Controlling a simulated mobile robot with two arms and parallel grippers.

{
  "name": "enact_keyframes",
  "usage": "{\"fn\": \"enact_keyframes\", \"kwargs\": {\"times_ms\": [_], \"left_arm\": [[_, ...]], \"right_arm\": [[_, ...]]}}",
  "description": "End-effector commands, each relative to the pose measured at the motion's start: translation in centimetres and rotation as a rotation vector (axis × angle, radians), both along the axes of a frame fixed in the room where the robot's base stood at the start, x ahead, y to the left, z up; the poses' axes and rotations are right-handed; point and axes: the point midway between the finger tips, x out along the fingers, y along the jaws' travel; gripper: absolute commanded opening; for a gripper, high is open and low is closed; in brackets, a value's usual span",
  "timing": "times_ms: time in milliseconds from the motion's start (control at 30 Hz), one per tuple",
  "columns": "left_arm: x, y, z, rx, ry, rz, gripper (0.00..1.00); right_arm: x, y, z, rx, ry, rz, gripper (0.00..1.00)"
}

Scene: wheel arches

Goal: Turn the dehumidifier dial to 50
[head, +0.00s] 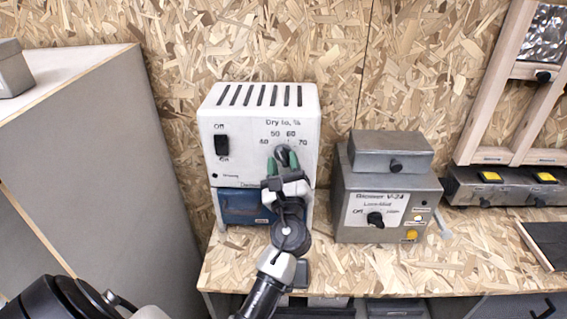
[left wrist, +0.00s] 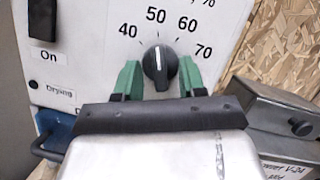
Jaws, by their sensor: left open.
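The white dehumidifier (head: 231,168) stands on the bench against the wall. Its round black dial (left wrist: 160,66) has a white pointer line that points nearly straight up in the left wrist view, at or very close to the 50 mark (left wrist: 155,14). The marks 40, 60 and 70 are also readable there. My left gripper (head: 283,166) is open in front of the dial. Its green fingers stand one on each side of the dial in the left wrist view; I cannot tell whether they touch it. My arm hides part of the dehumidifier's lower front. My right gripper is not in view.
A black On/Off switch (head: 222,147) is left of the dial, with a blue tank (head: 240,207) below. A grey blower box (head: 352,188) stands close on the right. A grey cabinet (head: 115,150) rises on the left. Bare bench (head: 400,265) lies in front of the blower.

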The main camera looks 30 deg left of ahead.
Motion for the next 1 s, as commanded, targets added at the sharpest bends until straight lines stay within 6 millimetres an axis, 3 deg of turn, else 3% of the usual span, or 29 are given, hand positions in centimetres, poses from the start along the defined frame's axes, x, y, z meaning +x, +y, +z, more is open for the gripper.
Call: {"fn": "enact_keyframes", "kwargs": {"times_ms": [167, 600, 1000], "left_arm": [[-1.3, -1.1, -1.1, -0.002, 0.002, -0.001, 0.40], [-7.0, -5.8, -3.8, 0.000, 0.001, 0.001, 0.40], [-7.7, -6.4, -3.8, 0.001, 0.000, 0.001, 0.40]], "right_arm": [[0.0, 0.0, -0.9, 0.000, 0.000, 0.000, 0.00], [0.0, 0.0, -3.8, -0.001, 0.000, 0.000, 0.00], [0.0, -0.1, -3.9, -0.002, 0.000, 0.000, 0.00]]}}
